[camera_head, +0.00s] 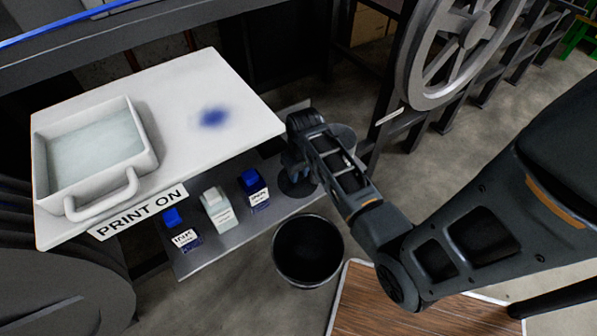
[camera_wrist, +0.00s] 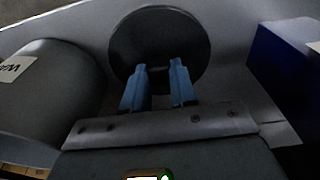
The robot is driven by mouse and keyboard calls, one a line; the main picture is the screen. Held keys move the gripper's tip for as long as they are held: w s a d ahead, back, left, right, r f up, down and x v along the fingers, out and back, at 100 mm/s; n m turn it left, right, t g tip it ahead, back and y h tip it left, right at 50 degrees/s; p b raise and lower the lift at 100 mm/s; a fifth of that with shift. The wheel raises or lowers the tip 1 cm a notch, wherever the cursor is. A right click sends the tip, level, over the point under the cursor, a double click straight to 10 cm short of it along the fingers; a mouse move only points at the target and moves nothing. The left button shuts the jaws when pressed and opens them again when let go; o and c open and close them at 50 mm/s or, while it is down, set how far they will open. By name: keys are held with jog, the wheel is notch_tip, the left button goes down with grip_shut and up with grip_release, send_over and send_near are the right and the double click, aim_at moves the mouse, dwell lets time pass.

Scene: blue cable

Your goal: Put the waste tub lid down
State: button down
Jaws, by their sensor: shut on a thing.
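The waste tub lid is a dark round disc (camera_wrist: 188,35), seen in the wrist view just past my fingers. My gripper (camera_wrist: 158,70) is shut on its small middle knob, between two blue fingertips. In the head view the lid (camera_head: 296,187) shows as a dark disc under my gripper, over the right end of the grey lower shelf. I cannot tell whether it touches the shelf. A grey tub (camera_wrist: 45,90) with a partly visible label stands at the left in the wrist view. In the head view its top (camera_head: 344,136) shows behind my gripper, mostly hidden.
Above is a white table (camera_head: 180,95) with a tray (camera_head: 150,160) and a blue stain (camera_head: 214,117). An open black bin (camera_head: 308,250) stands on the floor.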

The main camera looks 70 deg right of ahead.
aim_at(301, 183)
jog(key=shift+f, duration=0.15)
jog(key=c, duration=0.9)
grip_release()
notch_tip(301, 183, up, 12)
jog(key=s+p, duration=0.1)
jog(key=s+a+n+t+h, duration=0.1)
jog(key=s+a+n+t, duration=0.15)
jog(key=a, duration=0.65)
jog(key=s+a+n+t+h, duration=0.15)
jog(key=s+a+t, duration=0.25)
jog(key=a, duration=0.5)
jog(key=s+a+r+n+t+y, duration=0.1)
jog(key=s+a+r+t, duration=0.2)
jog(key=r, duration=0.6)
jog(key=s+a+r+n+t+y, duration=0.2)
jog(key=s+a+r+t, duration=0.2)
jog(key=r, duration=0.6)
jog(key=s+a, duration=0.2)
jog(key=a, duration=0.1)
jog(key=shift+s+a, duration=0.25)
